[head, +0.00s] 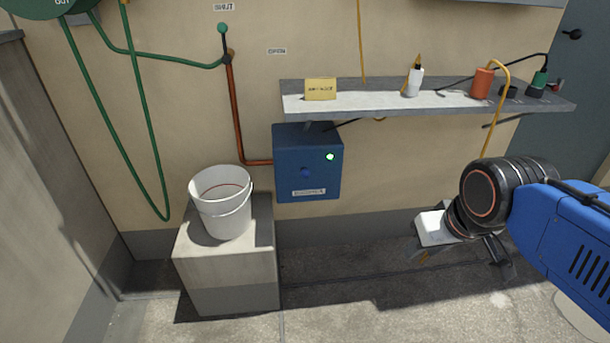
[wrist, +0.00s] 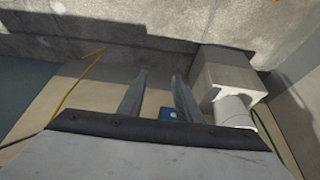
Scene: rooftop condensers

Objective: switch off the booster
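A blue wall box (head: 308,185), which I take to be the booster, hangs below the shelf. It has a lit green light (head: 330,156) and a round blue knob (head: 305,173) on its front. The label below the knob is too small to read. My gripper (wrist: 160,75) is open and empty, with its two fingers apart. In the head view it is low at the right, well away from the box. In the wrist view a small part of the blue box (wrist: 168,114) shows between the fingers; the rest is hidden.
A white bucket (head: 222,215) stands on a concrete block (head: 225,270), left of and below the box. Above, a shelf (head: 440,101) holds a yellow card (head: 320,89), a white bottle (head: 415,82) and an orange container (head: 482,83). A copper pipe (head: 234,110) with a green-knobbed lever (head: 222,30) runs to the box.

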